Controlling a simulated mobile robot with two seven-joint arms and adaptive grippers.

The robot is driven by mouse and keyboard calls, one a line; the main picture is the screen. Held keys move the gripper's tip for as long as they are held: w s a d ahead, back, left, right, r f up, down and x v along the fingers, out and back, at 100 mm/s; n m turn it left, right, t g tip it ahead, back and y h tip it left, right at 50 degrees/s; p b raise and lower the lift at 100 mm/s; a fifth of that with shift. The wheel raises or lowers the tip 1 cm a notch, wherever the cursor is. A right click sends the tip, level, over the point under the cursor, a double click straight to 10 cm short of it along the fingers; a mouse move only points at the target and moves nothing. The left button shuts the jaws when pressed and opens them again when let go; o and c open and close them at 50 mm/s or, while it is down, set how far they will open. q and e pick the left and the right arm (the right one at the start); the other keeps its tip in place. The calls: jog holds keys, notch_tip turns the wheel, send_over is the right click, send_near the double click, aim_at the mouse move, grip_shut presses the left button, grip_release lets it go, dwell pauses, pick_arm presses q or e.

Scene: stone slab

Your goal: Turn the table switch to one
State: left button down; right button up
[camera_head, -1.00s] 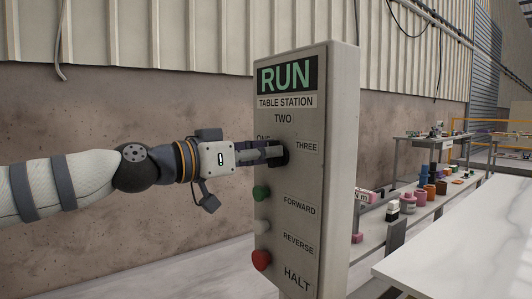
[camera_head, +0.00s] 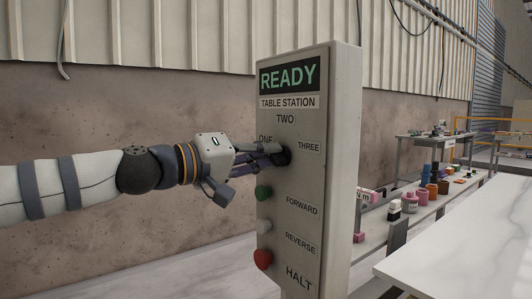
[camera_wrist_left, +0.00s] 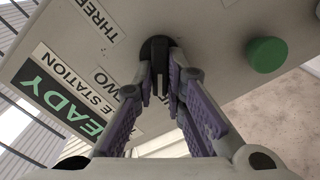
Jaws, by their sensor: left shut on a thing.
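The table switch is a black rotary knob (camera_head: 286,155) on the grey TABLE STATION panel (camera_head: 335,180), with labels ONE, TWO and THREE around it. My left gripper (camera_head: 278,155) comes in from the left and is shut on the knob, its hand tilted. In the left wrist view the knob (camera_wrist_left: 158,48) sits between the fingertips (camera_wrist_left: 160,78) of the left gripper. The fingers hide much of the knob, so I cannot tell which label it points to. The display (camera_head: 289,76) reads READY in green. My right gripper is not in view.
Below the switch are a green button (camera_head: 263,193), a white button (camera_head: 263,226) and a red button (camera_head: 263,259), labelled FORWARD, REVERSE and HALT. A pale stone slab (camera_head: 470,235) lies at the right. A shelf with several coloured containers (camera_head: 410,202) stands behind.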

pick_arm(q)
jog(key=shift+f+n, duration=0.1)
jog(key=shift+n, duration=0.5)
jog(key=c, duration=1.6)
grip_release()
jog(key=shift+c, duration=0.2)
jog(key=v, duration=1.2)
